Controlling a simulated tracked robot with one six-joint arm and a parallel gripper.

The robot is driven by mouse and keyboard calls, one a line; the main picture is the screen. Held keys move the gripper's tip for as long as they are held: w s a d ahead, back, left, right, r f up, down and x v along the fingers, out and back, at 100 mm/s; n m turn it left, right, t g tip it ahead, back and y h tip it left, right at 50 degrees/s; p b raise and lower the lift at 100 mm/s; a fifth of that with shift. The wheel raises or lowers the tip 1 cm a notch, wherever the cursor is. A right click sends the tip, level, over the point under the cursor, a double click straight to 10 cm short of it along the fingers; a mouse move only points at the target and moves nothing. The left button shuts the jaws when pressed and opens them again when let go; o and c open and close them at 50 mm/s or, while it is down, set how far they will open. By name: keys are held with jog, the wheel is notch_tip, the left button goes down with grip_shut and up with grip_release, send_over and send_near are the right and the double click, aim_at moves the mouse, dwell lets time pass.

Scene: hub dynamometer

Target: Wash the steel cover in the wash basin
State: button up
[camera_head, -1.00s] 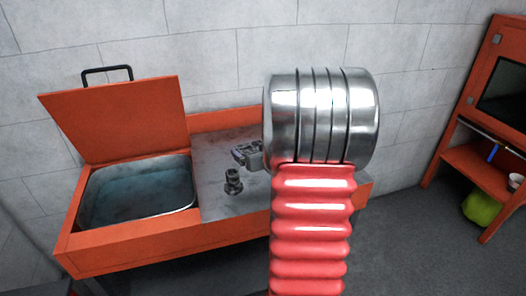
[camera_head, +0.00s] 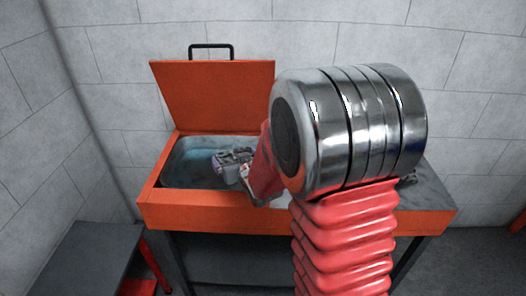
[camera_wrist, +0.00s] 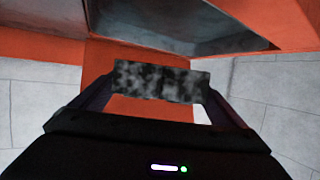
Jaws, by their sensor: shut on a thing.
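The wash basin (camera_head: 182,160) is a steel tub in an orange bench, with its orange lid (camera_head: 215,95) raised behind it. My gripper (camera_head: 232,160) is over the basin's right part in the head view. It is shut on a mottled dark grey block, which I take to be the steel cover (camera_wrist: 150,82). The wrist view shows the cover between both fingers, with the basin (camera_wrist: 185,28) beyond it. In the head view the cover is small and partly hidden by my gripper. I cannot tell whether it touches the water.
The raised lid has a black handle (camera_head: 211,47) on top. My arm hides much of the counter to the right of the basin. A dark grey table (camera_head: 85,255) stands at the lower left. Grey block walls close in behind and at left.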

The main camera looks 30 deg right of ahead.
jog(key=a+n+y, duration=0.1)
jog(key=a, duration=1)
jog(key=shift+s+f, duration=0.2)
jog(key=shift+f, duration=0.25)
jog(key=shift+a, duration=0.1)
